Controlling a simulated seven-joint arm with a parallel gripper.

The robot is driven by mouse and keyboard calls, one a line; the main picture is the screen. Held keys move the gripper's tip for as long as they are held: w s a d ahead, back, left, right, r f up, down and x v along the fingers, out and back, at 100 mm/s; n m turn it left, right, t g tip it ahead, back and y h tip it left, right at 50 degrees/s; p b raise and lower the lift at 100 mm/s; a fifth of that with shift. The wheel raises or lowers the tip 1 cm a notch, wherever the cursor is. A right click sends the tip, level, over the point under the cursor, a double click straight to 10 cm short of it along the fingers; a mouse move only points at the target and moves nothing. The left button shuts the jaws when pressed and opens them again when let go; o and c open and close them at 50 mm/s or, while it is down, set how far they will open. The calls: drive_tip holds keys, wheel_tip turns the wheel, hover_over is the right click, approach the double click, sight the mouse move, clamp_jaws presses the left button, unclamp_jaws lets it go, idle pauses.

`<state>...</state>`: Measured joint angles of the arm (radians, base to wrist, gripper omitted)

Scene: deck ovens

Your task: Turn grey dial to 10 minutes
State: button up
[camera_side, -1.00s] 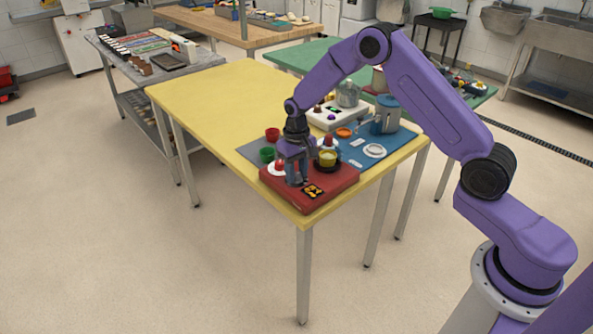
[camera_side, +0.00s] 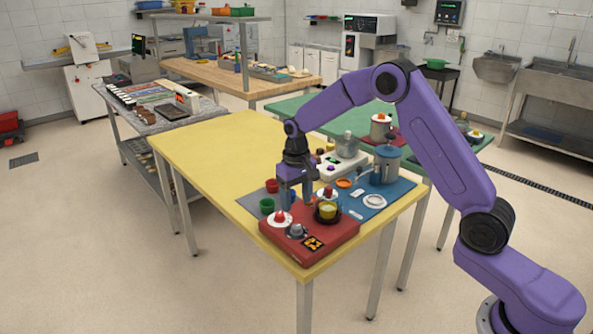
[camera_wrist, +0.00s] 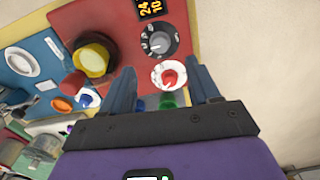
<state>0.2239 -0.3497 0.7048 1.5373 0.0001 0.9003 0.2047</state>
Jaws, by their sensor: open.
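The grey dial (camera_side: 296,230) sits on the front of the red panel (camera_side: 340,232), beside a dark display with orange marks (camera_side: 314,244). In the wrist view the grey dial (camera_wrist: 158,43) has a black, marked ring, and the partly cut-off display (camera_wrist: 149,7) seems to read 24 and 10. My gripper (camera_side: 296,200) is open and empty above the panel's back part, behind the grey dial. In the wrist view its fingers (camera_wrist: 162,73) are apart, with a red dial on a white disc (camera_wrist: 168,76) showing between them. The grey dial lies beyond the fingertips, untouched.
A yellow knob on a black ring (camera_side: 328,211) stands right of my gripper. Green (camera_side: 267,205) and red cups (camera_side: 272,186) stand behind the panel. A blue mat (camera_side: 396,194) with a blue pot (camera_side: 386,165) lies to the right. The yellow table's left part (camera_side: 210,150) is clear.

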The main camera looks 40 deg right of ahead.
wheel_tip(320, 180, up, 9)
idle(0.3)
drive_tip(key=s+a+r+n, duration=0.1)
drive_tip(key=s+a+n, duration=0.25)
drive_tip(key=s, duration=0.55)
drive_tip(key=s+a+r+n, duration=0.25)
drive_tip(key=s+a, duration=0.25)
drive_tip(key=s, duration=0.4)
drive_tip(key=s+d+f+n, duration=0.1)
drive_tip(key=s+d+n, duration=0.1)
drive_tip(key=s, duration=0.9)
drive_tip(key=s+d+f+n, duration=0.2)
drive_tip(key=s+n, duration=0.3)
drive_tip(key=s, duration=0.6)
drive_tip(key=shift+d+f+n, duration=0.2)
drive_tip(key=shift+d+n, duration=0.1)
drive_tip(key=shift+d, duration=0.55)
